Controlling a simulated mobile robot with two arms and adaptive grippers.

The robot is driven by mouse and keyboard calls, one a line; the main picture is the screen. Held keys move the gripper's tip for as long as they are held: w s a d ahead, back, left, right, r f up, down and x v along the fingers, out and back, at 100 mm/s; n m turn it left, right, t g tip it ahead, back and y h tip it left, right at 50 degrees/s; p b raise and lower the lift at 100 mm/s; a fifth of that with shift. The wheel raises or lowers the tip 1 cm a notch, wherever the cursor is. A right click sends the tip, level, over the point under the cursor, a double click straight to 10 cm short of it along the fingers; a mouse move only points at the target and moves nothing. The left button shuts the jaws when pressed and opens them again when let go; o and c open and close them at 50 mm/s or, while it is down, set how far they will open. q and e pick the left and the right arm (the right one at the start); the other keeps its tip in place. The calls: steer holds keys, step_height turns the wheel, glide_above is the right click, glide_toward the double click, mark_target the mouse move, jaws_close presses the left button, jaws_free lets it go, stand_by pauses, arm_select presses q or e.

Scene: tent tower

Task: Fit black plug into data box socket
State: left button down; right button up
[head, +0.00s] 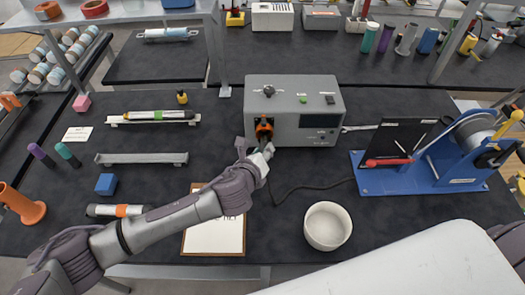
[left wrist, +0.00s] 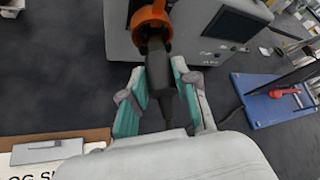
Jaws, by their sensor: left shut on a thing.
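The data box (head: 293,95) is a grey case with a dark screen, standing at the middle of the bench. An orange ring (head: 264,127) is on its front at lower left; it also shows at the top of the left wrist view (left wrist: 151,20). My left gripper (head: 262,153) is right in front of this ring. In the left wrist view its teal-padded fingers (left wrist: 160,95) are shut on the black plug (left wrist: 158,78). The plug points at the orange ring, and its front end meets or overlaps the ring. I cannot tell how deep it sits. My right gripper is not in view.
A black cable (head: 315,187) lies on the bench right of my left arm. A white bowl (head: 327,226) and a clipboard (head: 213,238) are near the front edge. A blue stand with a reel (head: 425,180) is at right. A blue cube (head: 106,184) lies at left.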

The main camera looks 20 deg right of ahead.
arm_select(q)
steer(key=shift+r+p, duration=0.1)
steer(key=shift+p, duration=0.2)
steer(key=shift+w+d+b, duration=0.15)
steer(key=shift+w+d, duration=0.05)
steer(key=shift+w, duration=0.45)
steer(key=shift+w+d+b, duration=0.15)
steer(key=shift+w, duration=0.45)
stand_by(0.4)
steer(key=c, duration=0.8)
jaws_free()
steer(key=v, duration=1.2)
